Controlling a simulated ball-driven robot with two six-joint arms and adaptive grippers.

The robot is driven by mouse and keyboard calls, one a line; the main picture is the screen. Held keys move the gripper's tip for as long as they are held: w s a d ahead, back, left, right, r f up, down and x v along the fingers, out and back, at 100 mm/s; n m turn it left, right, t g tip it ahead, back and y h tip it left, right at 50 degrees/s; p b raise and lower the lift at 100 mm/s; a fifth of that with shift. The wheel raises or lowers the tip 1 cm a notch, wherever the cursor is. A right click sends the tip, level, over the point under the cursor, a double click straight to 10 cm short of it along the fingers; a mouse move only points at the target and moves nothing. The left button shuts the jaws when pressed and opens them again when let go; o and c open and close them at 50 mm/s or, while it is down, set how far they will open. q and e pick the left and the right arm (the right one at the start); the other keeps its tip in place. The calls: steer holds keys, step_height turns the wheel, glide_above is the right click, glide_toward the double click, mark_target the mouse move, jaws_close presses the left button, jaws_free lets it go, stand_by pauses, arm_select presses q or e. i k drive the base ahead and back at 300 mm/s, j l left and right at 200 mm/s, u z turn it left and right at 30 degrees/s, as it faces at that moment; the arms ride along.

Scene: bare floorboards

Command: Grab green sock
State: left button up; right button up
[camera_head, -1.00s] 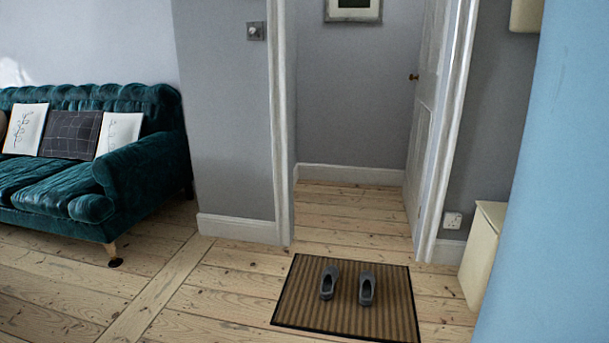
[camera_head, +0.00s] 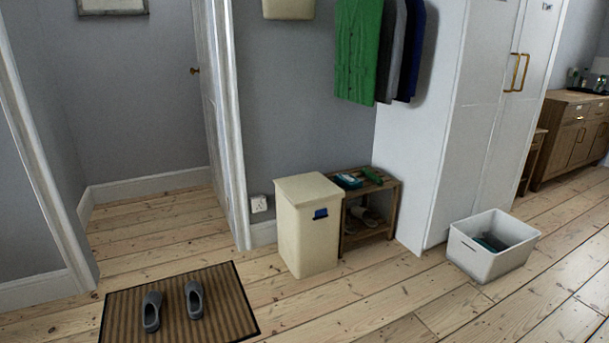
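A small green item (camera_head: 371,176), which may be the green sock, lies on top of a low wooden rack (camera_head: 391,205). It is too small to make out its exact shape. A teal-and-white item (camera_head: 347,181) lies to its left on the same rack. Neither of my grippers shows in the head view.
A cream bin (camera_head: 308,235) stands left of the rack, and a white wardrobe (camera_head: 455,130) right of it. A white basket (camera_head: 492,262) holding dark items sits on the floor. Grey slippers (camera_head: 195,300) lie on a striped mat (camera_head: 232,315).

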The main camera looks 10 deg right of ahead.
mark_target(370, 175)
steer(key=z, duration=0.85)
steer(key=i+u, duration=0.15)
steer(key=i, duration=0.3)
steer(key=i+l+u, duration=0.15)
steer(key=i, duration=0.3)
steer(key=i+l+u, duration=0.15)
steer(key=i, duration=0.3)
